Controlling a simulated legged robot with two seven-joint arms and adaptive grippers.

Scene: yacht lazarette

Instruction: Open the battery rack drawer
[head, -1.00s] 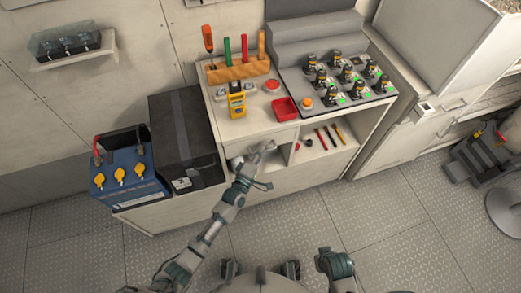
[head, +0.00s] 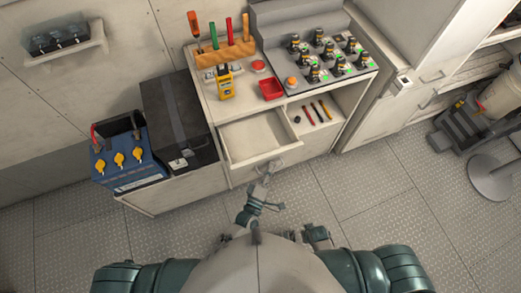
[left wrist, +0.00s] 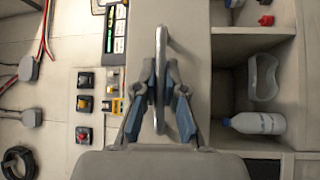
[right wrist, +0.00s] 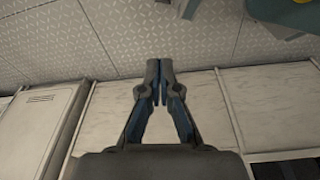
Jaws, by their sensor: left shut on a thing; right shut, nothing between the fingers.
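The battery rack drawer (head: 258,135) stands pulled out from the pale bench, and its open inside looks empty. Its front panel faces my body. My left gripper (head: 270,168) is at the middle of that front. In the left wrist view my left gripper (left wrist: 161,95) is shut on the drawer's metal handle (left wrist: 161,50), with the bar between the fingers. In the right wrist view my right gripper (right wrist: 160,85) is shut and empty, above the floor and apart from the drawer.
An open shelf (head: 318,112) with tools is right of the drawer. A black case (head: 178,120) and blue battery (head: 125,160) stand left. Floor in front is free.

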